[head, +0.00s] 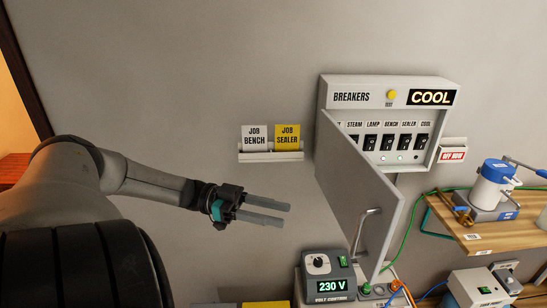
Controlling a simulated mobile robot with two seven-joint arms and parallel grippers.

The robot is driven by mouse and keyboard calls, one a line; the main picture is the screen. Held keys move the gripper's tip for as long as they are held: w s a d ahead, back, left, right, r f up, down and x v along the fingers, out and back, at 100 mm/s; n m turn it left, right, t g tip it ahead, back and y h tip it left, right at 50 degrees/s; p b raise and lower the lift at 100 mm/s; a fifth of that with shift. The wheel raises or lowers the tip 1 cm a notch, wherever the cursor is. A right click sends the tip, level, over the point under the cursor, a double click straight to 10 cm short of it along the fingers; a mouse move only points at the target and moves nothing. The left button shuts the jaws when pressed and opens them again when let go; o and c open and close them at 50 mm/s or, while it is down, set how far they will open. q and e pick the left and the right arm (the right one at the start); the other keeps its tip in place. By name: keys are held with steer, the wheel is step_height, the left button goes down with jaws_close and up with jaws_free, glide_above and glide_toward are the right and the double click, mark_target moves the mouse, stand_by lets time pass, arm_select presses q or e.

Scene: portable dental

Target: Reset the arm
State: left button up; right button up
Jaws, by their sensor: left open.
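My left arm comes in from the left, and its gripper (286,213) points right in front of the bare wall. The two grey fingers are apart with nothing between them. The gripper is below the card holder and left of the open door of the breaker box. My right gripper is not in the head view.
The breaker box (341,83) has its grey door (361,190) swung open toward me. A card holder (272,157) holds two job cards. A voltage control unit (318,264) reading 230 V stands below. A wooden shelf (490,239) with equipment is at right.

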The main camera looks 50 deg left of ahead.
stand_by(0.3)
arm_select(q)
steer(key=a+f+n+t+y+b, duration=0.2)
steer(key=a+f+n+y+b, duration=0.15)
steer(key=f, duration=0.85)
steer(key=a+f+n+t+y+b, duration=0.2)
steer(key=f+y, duration=0.3)
steer(key=f, duration=0.7)
steer(key=s+d+f+n+g+y+b, duration=0.1)
steer(key=s+f+n+g+y+b, duration=0.25)
steer(key=f, duration=1.45)
steer(key=s+d+f+g+y+b, duration=0.2)
steer(key=s+d+f, duration=0.2)
steer(key=s+f, duration=0.25)
steer(key=s+d+f+g+y+b, duration=0.1)
steer(key=s+d+f+y, duration=0.15)
steer(key=s+f, duration=0.4)
steer(key=s+d+f+g+b, duration=0.1)
steer(key=s+d+f+g, duration=0.2)
steer(key=s+d+f, duration=0.3)
steer(key=s+d+f+g+h+b, duration=0.1)
steer(key=s+d+f+g+b, duration=0.1)
steer(key=s+d+f, duration=0.4)
steer(key=d+g, duration=0.1)
steer(key=d, duration=0.3)
steer(key=shift+d+f, duration=0.25)
steer(key=shift+d, duration=0.05)
